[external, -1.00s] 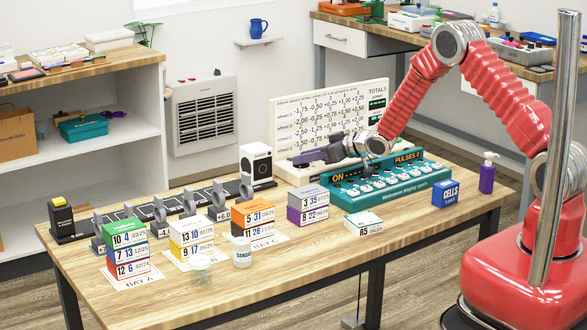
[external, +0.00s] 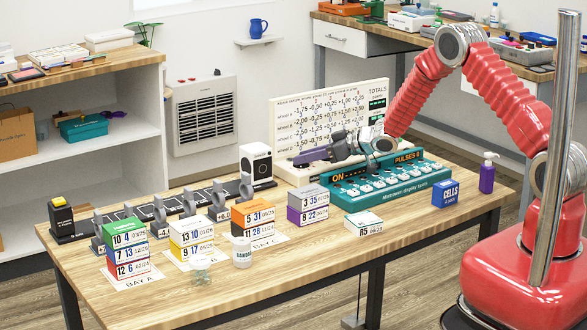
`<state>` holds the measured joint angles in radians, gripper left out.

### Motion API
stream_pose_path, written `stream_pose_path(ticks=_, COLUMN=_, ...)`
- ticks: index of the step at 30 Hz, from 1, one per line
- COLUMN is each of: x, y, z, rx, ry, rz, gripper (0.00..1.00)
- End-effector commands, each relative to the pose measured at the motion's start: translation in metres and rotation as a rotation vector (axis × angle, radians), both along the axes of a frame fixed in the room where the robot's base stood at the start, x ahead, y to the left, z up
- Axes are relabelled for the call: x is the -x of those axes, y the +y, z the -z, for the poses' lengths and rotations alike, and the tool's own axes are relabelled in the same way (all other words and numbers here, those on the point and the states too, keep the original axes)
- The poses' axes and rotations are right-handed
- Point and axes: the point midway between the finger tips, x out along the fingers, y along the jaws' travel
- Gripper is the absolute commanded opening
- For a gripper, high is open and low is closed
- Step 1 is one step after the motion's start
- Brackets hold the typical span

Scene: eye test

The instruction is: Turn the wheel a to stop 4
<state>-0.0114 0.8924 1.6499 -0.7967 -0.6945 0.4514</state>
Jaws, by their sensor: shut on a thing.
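The white board (external: 283,112) with printed number rows stands at the back of the table, on a pale base (external: 291,174). My gripper (external: 333,148) is low in front of this board, pointing left, behind the teal console. It is shut at a dark purple part (external: 311,155), which sticks out to the left of the jaws. The jaws are small, and the exact contact is hard to see. I cannot tell which wheel is a or read its stop. My wrist and the console hide part of the base.
The teal console (external: 342,197) with white switches stands just in front of my wrist. Stacked boxes (external: 307,200), a small box (external: 363,224), a blue box (external: 446,194) and a purple pump bottle (external: 487,176) stand around it. A dark rail (external: 203,198) lies to the left. The front right tabletop is clear.

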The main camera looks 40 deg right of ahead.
Motion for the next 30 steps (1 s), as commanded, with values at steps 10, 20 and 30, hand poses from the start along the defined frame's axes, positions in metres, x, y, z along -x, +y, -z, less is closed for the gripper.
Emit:
stream_pose_path(ticks=10, x=-0.0006, y=0.0000, z=-0.0016, rx=-0.001, ry=-0.002, rz=-0.007, gripper=0.04)
stream_pose_path(ticks=20, x=-0.0002, y=-0.0002, z=-0.0006, rx=0.000, ry=0.000, rz=-0.007, gripper=0.45)
stream_pose_path(ticks=30, x=0.0041, y=-0.0033, z=-0.0021, rx=0.000, ry=0.001, rz=-0.005, gripper=0.45)
